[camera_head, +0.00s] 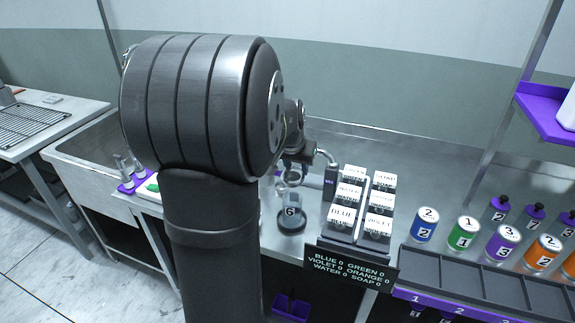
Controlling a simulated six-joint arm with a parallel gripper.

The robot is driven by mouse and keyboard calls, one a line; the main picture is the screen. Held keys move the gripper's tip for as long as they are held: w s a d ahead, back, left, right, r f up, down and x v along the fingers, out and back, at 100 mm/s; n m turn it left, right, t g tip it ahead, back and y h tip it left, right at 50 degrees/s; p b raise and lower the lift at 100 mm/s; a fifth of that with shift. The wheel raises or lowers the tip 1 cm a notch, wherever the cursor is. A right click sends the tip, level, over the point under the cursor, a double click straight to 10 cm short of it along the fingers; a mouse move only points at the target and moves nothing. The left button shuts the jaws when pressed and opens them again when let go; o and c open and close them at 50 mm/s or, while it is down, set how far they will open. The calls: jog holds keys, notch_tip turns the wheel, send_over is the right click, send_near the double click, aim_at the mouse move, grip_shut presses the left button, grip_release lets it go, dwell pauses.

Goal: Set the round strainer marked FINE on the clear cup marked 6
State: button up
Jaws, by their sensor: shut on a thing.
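The cup marked 6 (291,213) stands on the bench in the middle of the view, its dark 6 label facing me. Just above and behind it is a small round, ring-like piece (291,177), which looks like the round strainer. No FINE mark can be read on it. My gripper (290,166) is at this piece, partly hidden behind my large dark arm, and appears shut on it. The fingertips are too small to make out. The piece appears apart from the cup's top, but its height is hard to judge.
A rack of labelled boxes (359,205) stands right of the cup, with a dark upright block (329,184) close beside it. Numbered cans (464,233) and an empty slotted tray (480,275) are farther right. A sink (85,165) lies left. My arm hides the bench's middle left.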

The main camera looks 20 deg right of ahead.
jog(key=shift+f, duration=3.7)
jog(key=o, duration=1.5)
jog(key=shift+o, duration=0.2)
jog(key=shift+r, duration=0.15)
jog(key=shift+r, duration=3.4)
